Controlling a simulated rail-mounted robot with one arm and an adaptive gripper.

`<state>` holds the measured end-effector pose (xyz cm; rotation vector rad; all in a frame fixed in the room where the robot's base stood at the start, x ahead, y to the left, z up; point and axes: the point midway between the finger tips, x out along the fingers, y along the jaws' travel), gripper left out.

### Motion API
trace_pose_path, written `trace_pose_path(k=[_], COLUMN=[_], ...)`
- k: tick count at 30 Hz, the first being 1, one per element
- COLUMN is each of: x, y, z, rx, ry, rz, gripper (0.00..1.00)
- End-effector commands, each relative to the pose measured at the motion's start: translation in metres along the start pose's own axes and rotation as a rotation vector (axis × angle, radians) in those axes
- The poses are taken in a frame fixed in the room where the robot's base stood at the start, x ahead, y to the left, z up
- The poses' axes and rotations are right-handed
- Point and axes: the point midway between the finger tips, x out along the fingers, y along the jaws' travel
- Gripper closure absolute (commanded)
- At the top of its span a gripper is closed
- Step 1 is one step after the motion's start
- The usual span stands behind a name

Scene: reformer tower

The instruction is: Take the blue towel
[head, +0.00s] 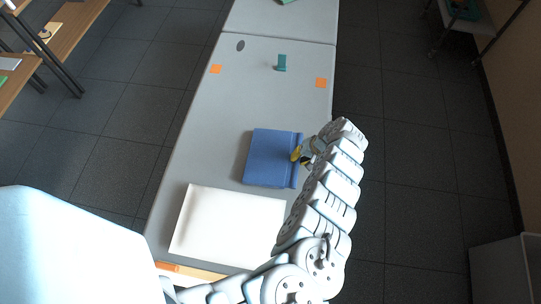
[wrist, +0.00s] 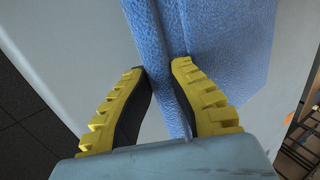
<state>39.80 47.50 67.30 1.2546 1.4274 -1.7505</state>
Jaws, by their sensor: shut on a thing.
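The blue towel (head: 270,157) lies flat and folded on the grey table, to the left of my arm in the head view. It also fills the upper middle of the wrist view (wrist: 232,40). My gripper (wrist: 160,80) has yellow ridged fingers and is shut on a raised fold along the towel's edge. In the head view my gripper (head: 301,154) is at the towel's right edge, partly hidden by my arm. The rest of the towel still spreads over the table.
A white board or tray (head: 228,222) lies on the grey table (head: 200,130) nearer to me. A teal object (head: 281,62) and orange squares (head: 320,82) are on the far part. The table between them and the towel is clear. Wooden shelving (head: 70,25) stands at the left.

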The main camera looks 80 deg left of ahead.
Motion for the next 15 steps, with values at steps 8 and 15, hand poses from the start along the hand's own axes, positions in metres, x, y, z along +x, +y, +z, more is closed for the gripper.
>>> trace_pose_path(k=[8, 15], x=[-0.02, -0.034], y=[-0.009, -0.016], z=[0.0, 0.0], rx=[0.0, 0.0], ry=[0.0, 0.001], rz=[0.0, 0.0], gripper=[1.0, 1.0])
